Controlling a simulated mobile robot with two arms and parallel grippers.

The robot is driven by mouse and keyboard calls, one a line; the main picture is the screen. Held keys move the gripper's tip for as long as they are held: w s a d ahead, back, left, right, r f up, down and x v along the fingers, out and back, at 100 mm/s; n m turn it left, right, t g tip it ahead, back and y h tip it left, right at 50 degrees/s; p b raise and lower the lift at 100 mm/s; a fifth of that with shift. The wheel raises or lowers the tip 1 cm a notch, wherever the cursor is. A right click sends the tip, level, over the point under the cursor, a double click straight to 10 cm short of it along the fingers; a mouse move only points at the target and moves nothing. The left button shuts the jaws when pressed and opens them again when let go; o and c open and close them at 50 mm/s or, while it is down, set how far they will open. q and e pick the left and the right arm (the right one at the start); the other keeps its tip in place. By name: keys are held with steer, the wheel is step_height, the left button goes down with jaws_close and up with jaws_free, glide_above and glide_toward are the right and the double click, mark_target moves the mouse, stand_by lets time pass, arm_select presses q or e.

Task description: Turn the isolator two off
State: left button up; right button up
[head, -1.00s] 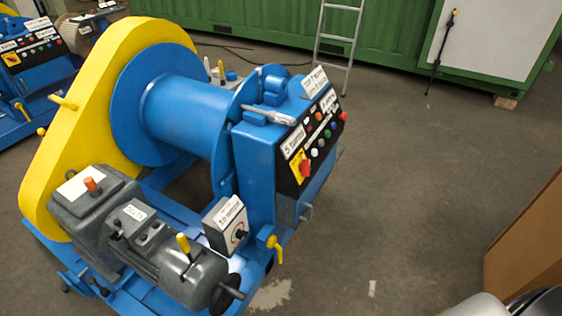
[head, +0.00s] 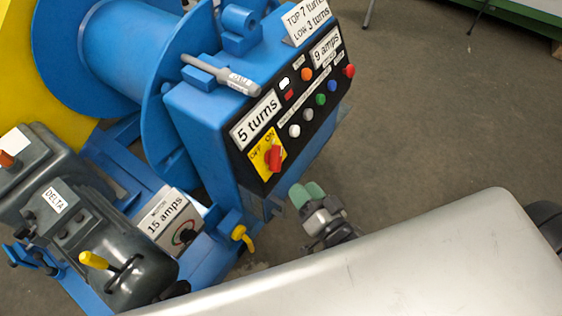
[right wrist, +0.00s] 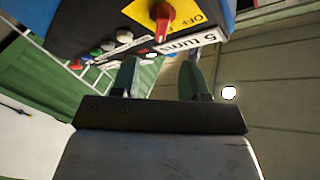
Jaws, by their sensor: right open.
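The isolator (head: 274,158) is a red rotary handle on a yellow plate marked OFF and ON. It sits on the black front panel of the blue control box, below the "5 turns" label. Its handle stands roughly upright in the head view; no number shows on it. It also shows upside down at the top of the right wrist view (right wrist: 162,20). My right gripper (head: 308,194) has green fingertips, is open and empty, and is below and right of the isolator, apart from it. In the right wrist view its fingers (right wrist: 160,72) point towards the panel. My left gripper is out of view.
Several coloured buttons (head: 321,99) line the panel beside the isolator. A "15 amps" dial box (head: 170,222) and a yellow-handled valve (head: 243,236) are lower left. A grey tool (head: 220,75) lies on the box top. The floor (head: 430,110) to the right is clear.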

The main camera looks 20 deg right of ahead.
mark_target(280, 160)
steer(key=x, duration=0.8)
steer(key=shift+w+a, duration=0.15)
steer(key=shift+w, duration=0.15)
steer(key=shift+x, duration=0.8)
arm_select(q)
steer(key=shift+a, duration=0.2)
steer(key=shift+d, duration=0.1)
arm_select(e)
steer(key=shift+c, duration=0.2)
jaws_close()
